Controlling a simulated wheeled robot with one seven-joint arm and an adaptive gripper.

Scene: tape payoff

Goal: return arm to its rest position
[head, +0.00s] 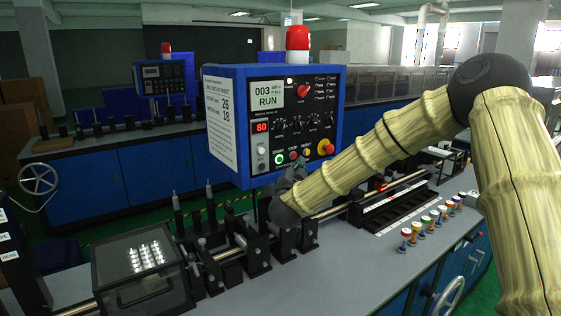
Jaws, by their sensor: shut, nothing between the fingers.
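My arm comes in from the right, bends at a dark elbow joint and reaches left and down to the front of a blue control box (276,125). My gripper (291,178) is at the arm's far end, just below the lower right of the box's panel. It is small, dark and partly hidden by my wrist; it looks shut and holds nothing visible. I cannot tell whether the gripper touches the panel.
Under my arm runs a grey bench (330,268) with black roller stands and rods. A clear-lidded box (143,270) stands at front left. Several coloured spools or knobs (423,225) line the bench's right part. A handwheel (38,179) is at far left.

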